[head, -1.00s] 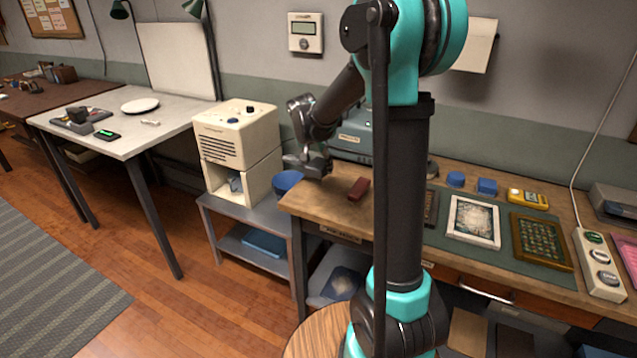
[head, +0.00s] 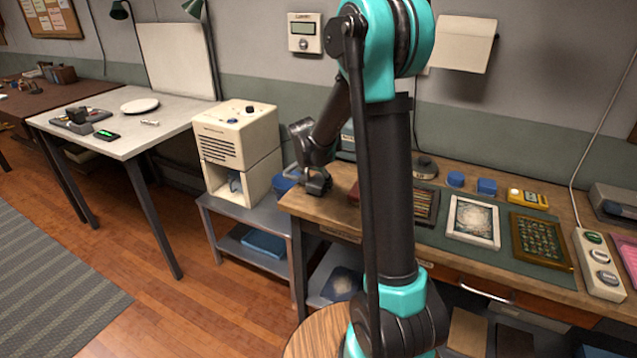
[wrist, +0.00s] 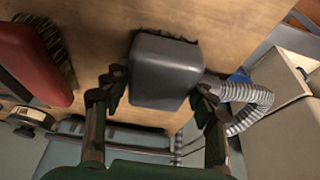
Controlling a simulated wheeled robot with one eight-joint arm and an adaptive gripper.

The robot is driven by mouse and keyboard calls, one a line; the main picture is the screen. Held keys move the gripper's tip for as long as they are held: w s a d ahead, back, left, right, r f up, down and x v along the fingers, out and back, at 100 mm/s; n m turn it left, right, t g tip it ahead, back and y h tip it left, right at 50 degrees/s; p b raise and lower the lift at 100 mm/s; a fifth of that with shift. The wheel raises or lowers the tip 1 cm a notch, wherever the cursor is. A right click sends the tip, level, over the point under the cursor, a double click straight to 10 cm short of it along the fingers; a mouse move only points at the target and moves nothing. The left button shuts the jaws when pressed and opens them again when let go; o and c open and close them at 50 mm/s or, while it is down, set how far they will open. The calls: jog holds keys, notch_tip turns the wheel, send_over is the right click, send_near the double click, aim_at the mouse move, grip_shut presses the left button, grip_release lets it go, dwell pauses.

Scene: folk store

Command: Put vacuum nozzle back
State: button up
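The grey vacuum nozzle (wrist: 165,72), with a dark bristle edge, is over the wooden bench top in the wrist view. A ribbed grey hose (wrist: 250,97) runs from its right side. My gripper (wrist: 160,98) has one finger on each side of the nozzle, spread wide, with slim gaps seeming to remain; firm contact is not visible. In the head view my gripper (head: 318,184) is low at the bench's left end, and the nozzle cannot be made out there. The cream vacuum unit (head: 237,140) stands left of the bench, with an open recess in its lower part.
A red brush (wrist: 35,55) lies left of the nozzle in the wrist view. The grey stand (head: 225,207) holds the cream unit and a blue container (head: 283,184). Framed pieces (head: 473,222) lie on the bench (head: 325,208) to the right.

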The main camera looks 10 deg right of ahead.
jog(key=o, duration=0.4)
jog(key=shift+c, duration=0.2)
jog(key=v, duration=1.2)
jog(key=s+d+f+n+y, duration=0.1)
jog(key=s+f, duration=0.3)
jog(key=s, duration=0.4)
jog(key=s+d+f+n+y, duration=0.1)
jog(key=s+d+f+n, duration=0.2)
jog(key=s, duration=0.6)
jog(key=s+d+f+n, duration=0.2)
jog(key=s+f+n, duration=0.1)
jog(key=s, duration=0.6)
jog(key=shift+s+d+f+y, duration=0.25)
jog(key=shift+d+f+y, duration=0.15)
jog(key=shift+f, duration=0.5)
